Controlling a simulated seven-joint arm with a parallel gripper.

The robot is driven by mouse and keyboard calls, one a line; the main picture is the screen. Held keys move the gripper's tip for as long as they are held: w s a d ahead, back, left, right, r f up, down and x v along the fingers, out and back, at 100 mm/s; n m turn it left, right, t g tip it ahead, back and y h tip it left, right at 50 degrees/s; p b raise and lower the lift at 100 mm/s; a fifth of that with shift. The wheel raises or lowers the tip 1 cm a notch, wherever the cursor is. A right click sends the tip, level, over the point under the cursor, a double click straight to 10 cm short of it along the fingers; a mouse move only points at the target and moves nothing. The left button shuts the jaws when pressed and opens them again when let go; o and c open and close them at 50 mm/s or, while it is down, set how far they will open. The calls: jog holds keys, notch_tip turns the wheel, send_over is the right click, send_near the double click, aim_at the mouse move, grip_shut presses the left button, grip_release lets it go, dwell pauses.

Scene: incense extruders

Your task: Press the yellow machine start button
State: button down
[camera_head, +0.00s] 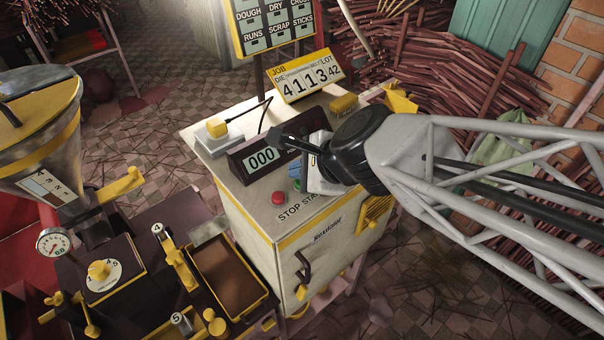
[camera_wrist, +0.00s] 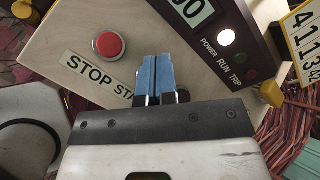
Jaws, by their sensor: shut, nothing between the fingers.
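The red stop button (camera_head: 278,198) shows in the wrist view too (camera_wrist: 108,45). My gripper (camera_head: 295,172) is over the panel right of the red button, its blue fingertips together and empty; they also show in the wrist view (camera_wrist: 156,75). I cannot tell whether the fingertips touch anything.
A dark display box (camera_head: 262,158) reading 000 stands just behind the buttons. In the wrist view its power lamp (camera_wrist: 227,37) is lit white; the run and trip lamps are dark. A job counter sign (camera_head: 306,79) stands at the back. A yellow-capped hopper (camera_head: 42,130) is at left.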

jog(key=shift+f, duration=0.5)
dwell(0.7)
jog(key=shift+r, duration=0.95)
dwell(0.4)
jog(key=shift+r, duration=2.5)
jog(key=s+d+f+n+g+h, duration=0.1)
jog(key=s+d+n+h, duration=0.2)
jog(key=d+n, duration=0.4)
jog(key=s+d+f+n+g+h, duration=0.1)
jog(key=s+d+n+h, duration=0.2)
jog(key=d, duration=1.2)
jog(key=n+h, duration=0.2)
jog(key=n, duration=0.3)
jog(key=shift+s+d, duration=0.2)
jog(key=shift+s, duration=0.2)
